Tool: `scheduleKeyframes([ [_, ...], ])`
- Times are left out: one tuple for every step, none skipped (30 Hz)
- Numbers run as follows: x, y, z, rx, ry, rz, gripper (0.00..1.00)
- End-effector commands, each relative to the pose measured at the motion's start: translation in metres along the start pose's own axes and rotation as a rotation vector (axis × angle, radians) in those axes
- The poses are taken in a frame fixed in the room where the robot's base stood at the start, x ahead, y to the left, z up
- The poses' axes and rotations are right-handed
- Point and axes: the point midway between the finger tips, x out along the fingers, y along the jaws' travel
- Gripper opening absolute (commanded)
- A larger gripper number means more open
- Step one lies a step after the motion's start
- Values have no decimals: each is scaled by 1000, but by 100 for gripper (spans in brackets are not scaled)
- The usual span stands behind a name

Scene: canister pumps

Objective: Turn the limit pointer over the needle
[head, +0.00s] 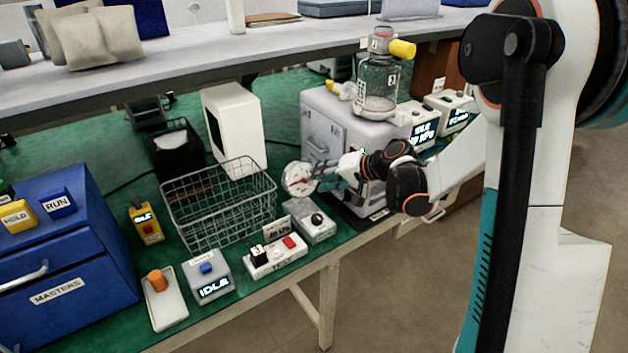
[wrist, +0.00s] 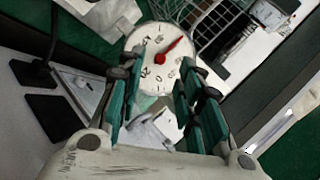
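A round white gauge (wrist: 150,48) with dark markings faces the wrist camera just past my fingertips. A red hand (wrist: 172,47) with a round red hub points to the upper right on its dial. I cannot make out a separate second hand, so I cannot tell limit pointer from needle. The gauge also shows in the head view (head: 299,178), left of my gripper (head: 325,178). In the wrist view my gripper (wrist: 155,82) has its teal fingers spread apart on either side below the dial. I cannot tell whether a fingertip touches the gauge.
A wire basket (head: 218,203) stands left of the gauge on the green bench. A grey cabinet (head: 320,115) with a clear canister (head: 378,85) on top stands behind my wrist.

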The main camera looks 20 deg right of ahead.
Motion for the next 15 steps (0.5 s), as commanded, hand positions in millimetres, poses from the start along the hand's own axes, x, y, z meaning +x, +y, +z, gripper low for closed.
scheduleKeyframes([
  [-13,0,-1,3,4,1,33],
  [-19,0,-1,2,3,1,33],
  [-27,0,0,2,3,1,33],
  [-34,1,-1,3,3,1,33],
  [-39,0,-1,3,3,1,33],
  [-46,0,-1,2,3,1,33],
  [-51,1,0,2,3,1,33],
  [-56,1,0,1,2,1,33],
  [-61,0,0,1,2,1,33],
  [-65,1,0,1,2,1,33],
  [-68,1,-1,2,2,1,33],
  [-72,1,-1,2,2,1,33],
  [-74,0,0,1,1,1,33],
  [-76,0,0,1,1,0,33],
  [-77,0,0,0,0,0,33],
])
